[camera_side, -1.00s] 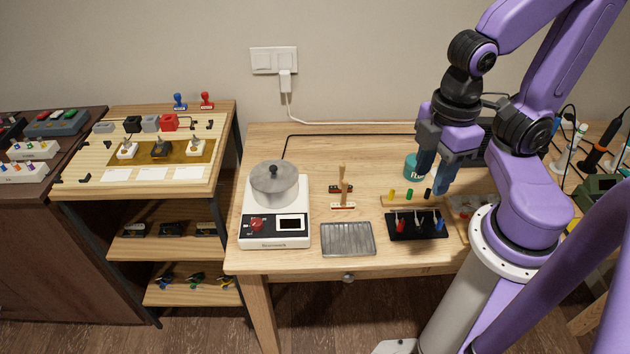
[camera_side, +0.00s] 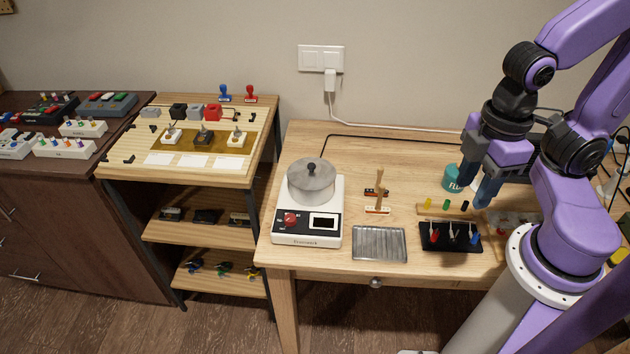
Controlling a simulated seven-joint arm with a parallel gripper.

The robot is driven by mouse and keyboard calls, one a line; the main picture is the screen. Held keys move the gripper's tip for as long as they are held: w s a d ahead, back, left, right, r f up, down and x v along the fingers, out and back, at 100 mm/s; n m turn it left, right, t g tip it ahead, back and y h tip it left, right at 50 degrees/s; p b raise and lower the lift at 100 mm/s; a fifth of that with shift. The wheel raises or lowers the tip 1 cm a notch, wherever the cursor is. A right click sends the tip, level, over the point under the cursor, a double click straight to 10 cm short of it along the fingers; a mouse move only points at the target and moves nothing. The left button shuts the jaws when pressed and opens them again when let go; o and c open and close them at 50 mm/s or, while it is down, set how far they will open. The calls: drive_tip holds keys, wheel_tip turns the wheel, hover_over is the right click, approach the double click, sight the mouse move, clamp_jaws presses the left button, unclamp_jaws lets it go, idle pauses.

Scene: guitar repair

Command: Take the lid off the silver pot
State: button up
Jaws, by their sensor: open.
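The silver pot (camera_side: 311,191) stands upright on a white hot plate (camera_side: 307,240) with a red knob and a small dark display. Its lid (camera_side: 311,172) sits on top and has a black knob (camera_side: 311,166) at its centre. My gripper (camera_side: 474,194) is at the right, open and pointing down, well apart from the pot. Its fingers are over the back right of the table, beside the teal flux container (camera_side: 452,177), and partly hide that area. I see nothing between the fingers.
A ribbed metal tray (camera_side: 379,244) lies right of the hot plate. A black holder (camera_side: 449,237) with coloured tools is near my gripper. A cable runs along the table's back. Bare table (camera_side: 350,160) lies behind the pot.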

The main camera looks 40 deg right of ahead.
idle(0.3)
drive_tip(key=shift+o, duration=0.9)
drive_tip(key=n+h, duration=0.2)
drive_tip(key=n, duration=0.3)
hover_over(311, 165)
drive_tip(key=f, duration=1)
drive_tip(key=shift+w+a+f, duration=0.25)
drive_tip(key=shift+w+f, duration=0.05)
drive_tip(key=shift+f, duration=0.05)
drive_tip(key=shift+s+d+f, duration=0.1)
drive_tip(key=shift+s+f, duration=0.05)
drive_tip(key=shift+f, duration=1.25)
drive_tip(key=shift+s+d+f, duration=0.1)
drive_tip(key=shift+s+f, duration=0.05)
drive_tip(key=shift+f, duration=1.2)
